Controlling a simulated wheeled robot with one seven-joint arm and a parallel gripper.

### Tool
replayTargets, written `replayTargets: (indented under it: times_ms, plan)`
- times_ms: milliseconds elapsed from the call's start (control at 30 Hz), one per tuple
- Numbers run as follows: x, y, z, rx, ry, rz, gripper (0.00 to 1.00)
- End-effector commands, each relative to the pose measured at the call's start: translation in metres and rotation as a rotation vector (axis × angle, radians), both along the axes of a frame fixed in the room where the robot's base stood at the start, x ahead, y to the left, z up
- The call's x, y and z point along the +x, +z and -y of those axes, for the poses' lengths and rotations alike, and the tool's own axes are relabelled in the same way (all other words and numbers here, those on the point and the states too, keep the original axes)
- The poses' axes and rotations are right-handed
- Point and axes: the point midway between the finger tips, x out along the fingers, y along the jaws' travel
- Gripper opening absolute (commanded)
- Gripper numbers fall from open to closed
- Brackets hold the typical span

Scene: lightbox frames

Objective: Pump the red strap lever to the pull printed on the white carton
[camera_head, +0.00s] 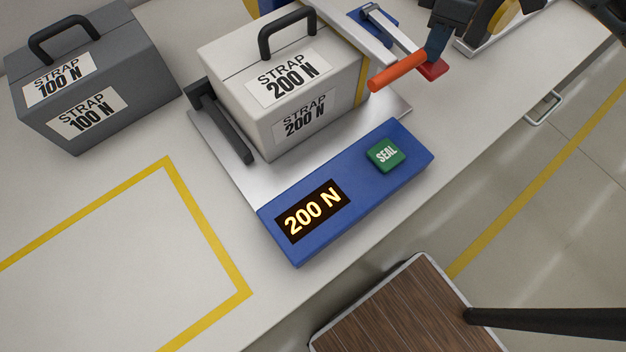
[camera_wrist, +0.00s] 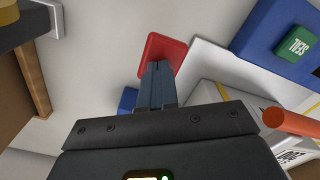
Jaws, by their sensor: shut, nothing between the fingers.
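The white carton (camera_head: 230,60) is printed STRAP 200 N and stands on a metal plate with a yellow strap around it. The blue panel (camera_head: 375,195) in front has a lit display (camera_head: 312,210) reading 200 N and a green SEAL button (camera_head: 386,154). A red pad (camera_head: 433,71) is at the end of a metal lever bar; it also shows in the wrist view (camera_wrist: 165,48). My gripper (camera_head: 434,58) is shut and empty, its fingertips over the red pad (camera_wrist: 157,68). I cannot tell whether they touch it.
An orange-red cylindrical handle (camera_head: 397,70) is close beside my fingers. A grey case (camera_head: 130,50) printed STRAP 100 N stands at the left. A yellow-outlined area (camera_head: 110,260) on the bench is empty. A wood-topped stand (camera_head: 400,310) is at the front.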

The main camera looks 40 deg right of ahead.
Motion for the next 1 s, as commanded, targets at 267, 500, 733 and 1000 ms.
replayTargets:
  times_ms: [267, 500, 733, 1000]
  plan:
    - [0.000, 0.019, -0.001, 0.001, 0.001, 0.000, 0.00]
    - [0.000, 0.037, -0.001, 0.001, 0.001, 0.000, 0.00]
    - [0.000, 0.054, 0.000, 0.000, 0.001, 0.000, 0.00]
    - [0.000, 0.064, 0.000, 0.000, 0.001, 0.000, 0.00]
